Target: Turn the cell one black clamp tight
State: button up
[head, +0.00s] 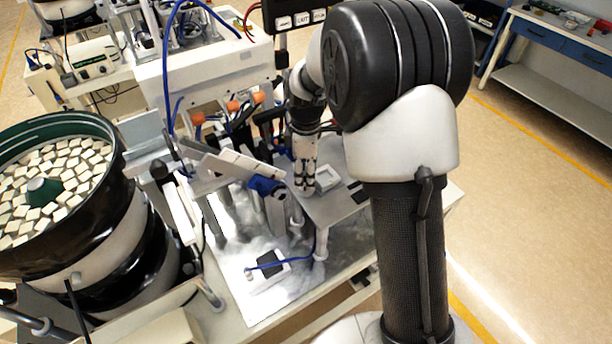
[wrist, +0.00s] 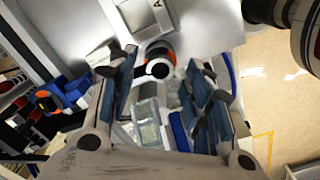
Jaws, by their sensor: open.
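In the wrist view, a dark round part with an orange ring and a pale round end (wrist: 159,62) shows between the fingertips of my gripper (wrist: 168,68). It may be the black clamp; I cannot tell for sure. My gripper's two fingers stand apart on either side of it, with no clear contact. In the head view, my gripper (head: 304,186) points down beside the small raised plate on the cell, and no black clamp can be made out there; my arm covers part of the area.
A bowl feeder (head: 125,135) full of pale pieces stands at left. A sloped track (head: 225,160) and a blue part (head: 266,186) are close left of my gripper. A small switch box (head: 268,266) lies on the metal plate. Open floor (head: 530,200) is at right.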

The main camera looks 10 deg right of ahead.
jog(key=shift+f, duration=0.55)
jog(key=c, duration=1.1)
